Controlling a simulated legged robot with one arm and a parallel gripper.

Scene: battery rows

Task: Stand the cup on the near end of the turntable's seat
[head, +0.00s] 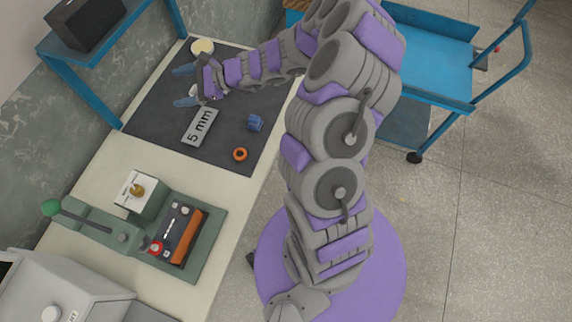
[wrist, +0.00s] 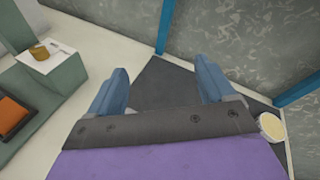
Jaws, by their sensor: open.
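My gripper (head: 184,86) is open over the far part of the dark mat, its two blue fingers spread toward the wall. In the wrist view my gripper (wrist: 160,82) has only bare mat showing between its fingers. A round thing with a cream top and pale rim (head: 202,47), possibly the cup, is at the mat's far corner, apart from the fingers. It also shows in the wrist view (wrist: 271,127), right of my gripper. A small whitish thing (head: 194,91) near the fingers is too small to tell. I cannot clearly make out a turntable or its seat.
The mat (head: 150,113) holds a "5 mm" plate (head: 200,127), a blue part (head: 255,123) and an orange ring (head: 240,154). A green lever fixture (head: 210,255) with an orange-and-black block stands nearer. A blue shelf (head: 75,50) edges the wall side; a blue cart (head: 430,65) stands right.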

